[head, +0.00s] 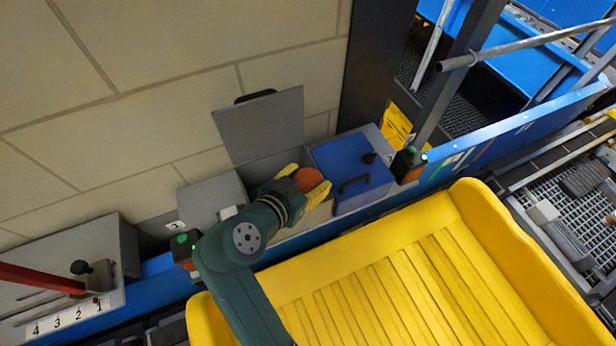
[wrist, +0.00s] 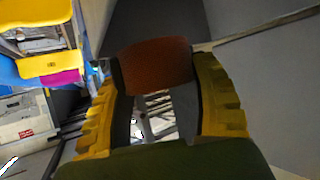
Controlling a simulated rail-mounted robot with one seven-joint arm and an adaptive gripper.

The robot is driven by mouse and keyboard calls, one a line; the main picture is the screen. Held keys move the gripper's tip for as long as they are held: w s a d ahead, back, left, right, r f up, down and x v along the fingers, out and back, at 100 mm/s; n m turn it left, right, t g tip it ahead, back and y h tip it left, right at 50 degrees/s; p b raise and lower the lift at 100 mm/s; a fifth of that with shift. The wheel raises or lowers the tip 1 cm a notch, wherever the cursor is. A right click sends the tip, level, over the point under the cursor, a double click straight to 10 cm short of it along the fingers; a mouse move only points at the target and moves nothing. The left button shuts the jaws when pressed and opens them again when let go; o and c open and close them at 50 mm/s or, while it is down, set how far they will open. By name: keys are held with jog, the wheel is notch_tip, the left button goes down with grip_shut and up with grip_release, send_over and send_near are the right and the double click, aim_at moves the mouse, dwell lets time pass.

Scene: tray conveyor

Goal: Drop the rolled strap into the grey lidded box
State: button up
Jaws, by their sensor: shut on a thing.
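The rolled strap (head: 307,177) is orange-brown. My gripper (head: 308,183), with yellow fingers, is shut on it. In the wrist view the strap (wrist: 155,66) sits between the two fingertips. The grey lidded box (head: 262,164) stands against the wall, its grey lid (head: 262,125) raised and leaning back. In the head view my gripper and the strap are over the box's opening and hide much of it. How high the strap is above the box is hard to tell.
A blue-lidded box (head: 343,164), shut, stands just right of the grey box. A grey panel (head: 208,197) is on its left. A large yellow tray (head: 390,290) lies in front. A grey cabinet with a red lever (head: 45,279) is at far left.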

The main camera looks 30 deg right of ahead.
jog(key=o, duration=1.2)
jog(key=v, duration=1.2)
